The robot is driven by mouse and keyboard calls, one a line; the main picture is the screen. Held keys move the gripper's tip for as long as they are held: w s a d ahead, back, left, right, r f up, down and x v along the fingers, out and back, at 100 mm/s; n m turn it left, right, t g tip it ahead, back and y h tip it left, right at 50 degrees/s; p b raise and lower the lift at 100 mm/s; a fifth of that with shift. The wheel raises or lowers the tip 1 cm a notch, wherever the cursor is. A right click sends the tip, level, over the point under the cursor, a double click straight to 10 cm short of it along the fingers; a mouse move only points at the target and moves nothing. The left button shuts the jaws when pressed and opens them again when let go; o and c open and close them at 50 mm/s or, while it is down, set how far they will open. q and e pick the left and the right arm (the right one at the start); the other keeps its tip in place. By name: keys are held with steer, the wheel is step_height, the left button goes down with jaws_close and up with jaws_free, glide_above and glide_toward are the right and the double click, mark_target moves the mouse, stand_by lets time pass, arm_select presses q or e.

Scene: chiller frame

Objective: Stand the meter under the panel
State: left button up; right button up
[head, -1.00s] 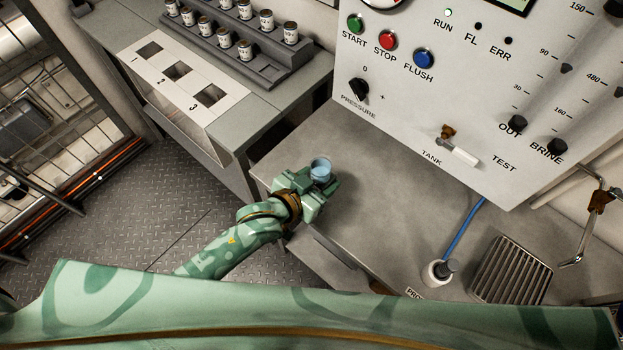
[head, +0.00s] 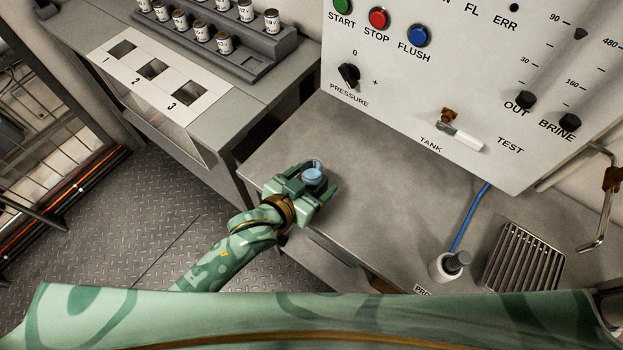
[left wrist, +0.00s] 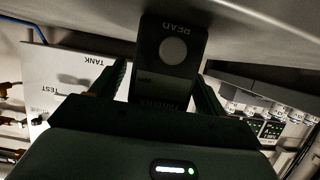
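The meter (left wrist: 172,60) is a dark handheld device with a round grey READ button and a small display. In the left wrist view it sits between the fingers of my left gripper (left wrist: 162,88). In the head view my left gripper (head: 312,186) is over the front left part of the steel bench (head: 375,190), with the meter's pale blue round part (head: 313,173) showing between the fingers. I cannot tell whether the meter touches the bench. The white panel (head: 400,110) rises behind the bench, right of the gripper. My right gripper is out of view.
A tank valve handle (head: 462,137) sticks out of the panel. A side counter (head: 215,125) with numbered openings and a vial rack (head: 250,55) is at left. The bench middle is clear.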

arm_select(q)
steer(key=shift+r, duration=0.2)
steer(key=p+v, duration=0.3)
steer(key=v, duration=0.9)
steer(key=shift+a+f, duration=0.1)
steer(key=shift+f, duration=0.15)
